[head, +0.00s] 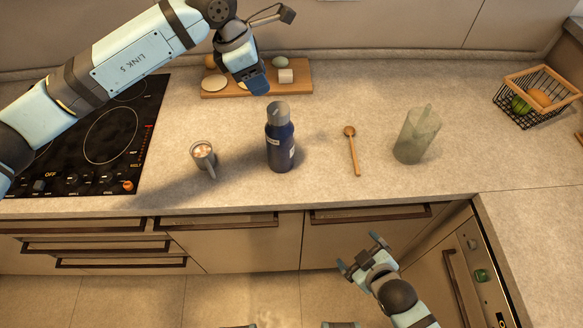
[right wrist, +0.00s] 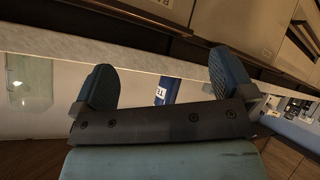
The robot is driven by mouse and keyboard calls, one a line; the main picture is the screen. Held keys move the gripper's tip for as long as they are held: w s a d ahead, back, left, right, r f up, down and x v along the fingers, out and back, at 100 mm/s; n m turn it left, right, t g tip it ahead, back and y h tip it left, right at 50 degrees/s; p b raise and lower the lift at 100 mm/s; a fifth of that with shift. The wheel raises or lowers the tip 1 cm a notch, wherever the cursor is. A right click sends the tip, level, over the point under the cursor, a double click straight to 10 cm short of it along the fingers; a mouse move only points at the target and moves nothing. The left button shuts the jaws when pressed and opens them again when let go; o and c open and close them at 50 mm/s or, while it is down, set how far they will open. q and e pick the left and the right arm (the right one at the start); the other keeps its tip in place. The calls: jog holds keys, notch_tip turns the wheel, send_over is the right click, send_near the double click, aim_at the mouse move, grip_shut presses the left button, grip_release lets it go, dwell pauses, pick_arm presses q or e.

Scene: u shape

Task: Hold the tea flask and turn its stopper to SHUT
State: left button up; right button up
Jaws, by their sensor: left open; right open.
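The tea flask (head: 280,143) is dark blue with a grey stopper (head: 278,110) and a pale label. It stands upright on the counter, left of centre in the head view. In the right wrist view a blue piece with a white label, probably the flask (right wrist: 166,92), shows between the fingers. My left gripper (head: 256,86) is above and slightly behind the flask, pointing down, apart from it; it is open. My right gripper (head: 361,254) is open and empty, in front of the counter edge, low and right of the flask. Which way the stopper is turned is too small to tell.
A cup (head: 203,155) stands left of the flask, beside the cooktop (head: 84,165). A wooden spoon (head: 353,152) and a greenish translucent pitcher (head: 408,148) are to the right. A cutting board (head: 303,89) with food lies behind. A wire basket (head: 512,107) stands far right.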

jog(key=w+a+n+h, duration=0.2)
jog(key=w+n, duration=0.1)
jog(key=n, duration=0.8)
jog(key=n+t+y, duration=0.3)
jog(key=n+t, duration=0.4)
jog(key=n, duration=1.2)
send_near(283, 145)
jog(key=x, duration=1.2)
jog(key=shift+w+r, duration=0.1)
jog(key=shift+w, duration=0.2)
jog(key=shift+c, duration=0.5)
jog(key=c, duration=1.1)
